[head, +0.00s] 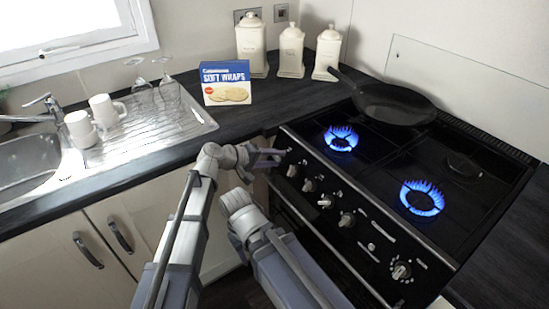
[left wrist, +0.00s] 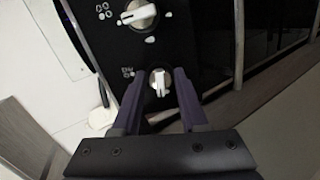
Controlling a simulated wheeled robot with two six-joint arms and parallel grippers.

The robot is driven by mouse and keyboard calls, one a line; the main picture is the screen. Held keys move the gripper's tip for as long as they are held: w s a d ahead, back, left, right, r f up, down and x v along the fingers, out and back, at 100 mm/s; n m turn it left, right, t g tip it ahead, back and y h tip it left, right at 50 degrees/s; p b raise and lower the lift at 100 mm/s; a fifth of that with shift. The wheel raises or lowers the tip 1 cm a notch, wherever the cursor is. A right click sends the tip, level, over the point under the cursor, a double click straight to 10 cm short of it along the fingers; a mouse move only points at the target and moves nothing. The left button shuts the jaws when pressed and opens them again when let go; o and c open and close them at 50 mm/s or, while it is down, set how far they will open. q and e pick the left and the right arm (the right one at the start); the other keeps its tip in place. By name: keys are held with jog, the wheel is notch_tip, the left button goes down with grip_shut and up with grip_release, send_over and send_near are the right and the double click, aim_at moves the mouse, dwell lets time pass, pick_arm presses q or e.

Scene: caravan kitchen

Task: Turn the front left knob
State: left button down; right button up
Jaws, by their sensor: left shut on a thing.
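The black stove (head: 365,262) has a row of white-and-silver knobs along its front panel. My left gripper (head: 272,157) is at the left end of this row and hides the panel there. In the left wrist view its two dark fingers (left wrist: 159,84) are on either side of a small knob (left wrist: 158,77), shut on it. This knob's pointer stands about upright in that picture. A larger-looking neighbouring knob (left wrist: 138,16) is above it there, clear of the fingers. My right gripper is not seen.
Blue flames burn on the front left burner (head: 341,139) and front right burner (head: 422,199). A black pan (head: 393,103) sits at the back left. A soft wraps box (head: 226,83), canisters (head: 291,52) and a sink with drainer (head: 150,125) are to the left.

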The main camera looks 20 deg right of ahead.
pick_arm(q)
jog(key=shift+a+f+m+t+y+p, duration=0.1)
jog(key=shift+m+t+y+p, duration=0.1)
jog(key=shift+m, duration=3.6)
jog(key=shift+a+m+t+y+p, duration=0.1)
jog(key=shift+m+y+p, duration=0.1)
jog(key=shift+m, duration=3.6)
jog(key=shift+c, duration=2.2)
grip_release()
jog(key=shift+d, duration=0.1)
jog(key=p+v, duration=0.3)
jog(key=v, duration=0.4)
jog(key=shift+a+p, duration=0.3)
jog(key=shift+a, duration=0.05)
